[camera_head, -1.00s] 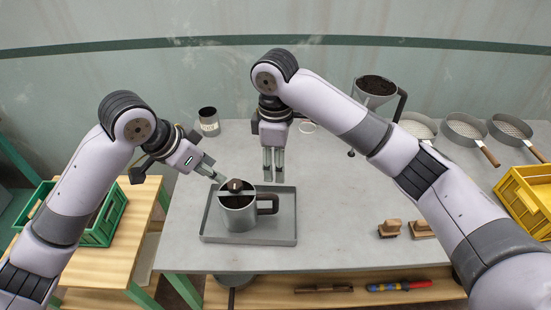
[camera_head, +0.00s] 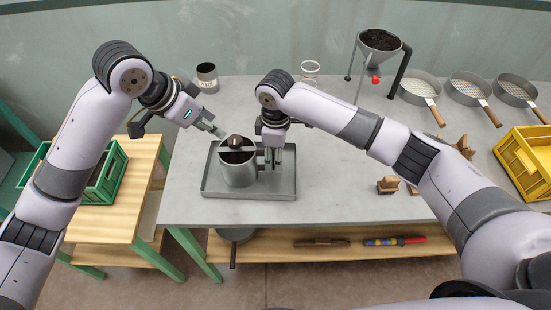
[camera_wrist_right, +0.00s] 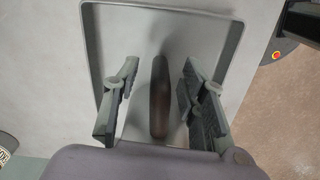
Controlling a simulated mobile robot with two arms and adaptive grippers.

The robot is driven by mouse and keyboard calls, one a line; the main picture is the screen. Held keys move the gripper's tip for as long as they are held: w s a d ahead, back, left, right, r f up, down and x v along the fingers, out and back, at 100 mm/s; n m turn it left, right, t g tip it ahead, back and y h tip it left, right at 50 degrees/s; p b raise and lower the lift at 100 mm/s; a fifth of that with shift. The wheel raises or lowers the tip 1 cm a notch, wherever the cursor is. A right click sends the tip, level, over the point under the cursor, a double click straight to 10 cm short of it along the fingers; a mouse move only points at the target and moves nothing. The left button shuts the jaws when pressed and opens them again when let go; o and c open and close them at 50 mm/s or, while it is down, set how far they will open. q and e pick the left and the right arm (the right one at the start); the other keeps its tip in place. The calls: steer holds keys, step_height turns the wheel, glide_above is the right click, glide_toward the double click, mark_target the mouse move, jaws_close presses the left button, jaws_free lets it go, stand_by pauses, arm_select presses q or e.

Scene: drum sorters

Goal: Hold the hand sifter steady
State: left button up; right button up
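The hand sifter is a grey metal cup (camera_head: 238,175) standing upright in a shallow grey tray (camera_head: 286,188). A bar and a brown knob (camera_head: 235,141) cross its top, and dark material shows inside. My right gripper (camera_head: 274,163) points down at the sifter's right side, hiding its handle in the head view. In the right wrist view, the brown handle (camera_wrist_right: 159,98) lies between the spread fingers of my right gripper (camera_wrist_right: 158,80), with a gap on both sides. My left gripper (camera_head: 221,132) is just up and left of the knob; its finger opening is unclear.
A hopper of dark material (camera_head: 380,41) stands on legs at the back. Several round sieves (camera_head: 420,85) lie at the right, near a yellow crate (camera_head: 527,160). Wooden brushes (camera_head: 388,185) lie right of the tray. A can (camera_head: 207,78) stands at the back left.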

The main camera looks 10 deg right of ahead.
steer(key=shift+f, duration=1)
steer(key=shift+c, duration=0.6)
jaws_close()
